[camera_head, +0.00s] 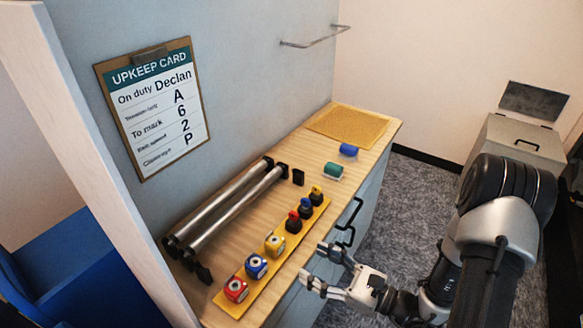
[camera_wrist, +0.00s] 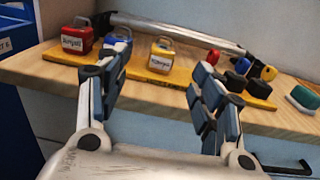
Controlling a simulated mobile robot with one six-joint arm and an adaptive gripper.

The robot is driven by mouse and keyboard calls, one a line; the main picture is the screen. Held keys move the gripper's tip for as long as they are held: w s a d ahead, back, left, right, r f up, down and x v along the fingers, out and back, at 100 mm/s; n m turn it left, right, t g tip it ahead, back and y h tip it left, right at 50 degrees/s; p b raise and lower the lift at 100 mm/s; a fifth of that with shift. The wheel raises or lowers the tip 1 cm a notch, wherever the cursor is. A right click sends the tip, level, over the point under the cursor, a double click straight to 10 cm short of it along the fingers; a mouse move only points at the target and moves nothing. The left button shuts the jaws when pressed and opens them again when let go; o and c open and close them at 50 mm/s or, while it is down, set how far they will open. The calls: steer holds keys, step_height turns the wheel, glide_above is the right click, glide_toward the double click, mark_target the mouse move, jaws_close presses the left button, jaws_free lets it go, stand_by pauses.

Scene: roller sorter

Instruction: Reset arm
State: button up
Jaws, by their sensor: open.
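My gripper (camera_head: 318,267) is open and empty in front of the wooden counter's front edge. My arm comes in from the right in the head view. In the wrist view my gripper (camera_wrist: 160,85) has its two fingers spread apart, with the yellow strip (camera_wrist: 145,75) and its items beyond them. No object is between the fingers. The fingers hide parts of the blue block and of the dark knobs in the wrist view.
A black handle (camera_head: 351,222) projects from the front.

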steer(key=s+a+r+n+g+h, duration=0.2)
steer(key=s+a+r+n+g, duration=0.2)
steer(key=s+r+n+g, duration=0.25)
steer(key=s+a+r+n+g+h, duration=0.1)
steer(key=s+a+r+n+g, duration=0.25)
steer(key=s+n+g, duration=0.4)
steer(key=s+d+r+n+t+h, duration=0.3)
steer(key=d+r+n+t+h, duration=0.5)
steer(key=d+n+h, duration=0.3)
steer(key=shift+s+d+r, duration=0.2)
steer(key=shift+d+r, duration=0.15)
steer(key=shift+d, duration=0.05)
steer(key=shift+c, duration=0.6)
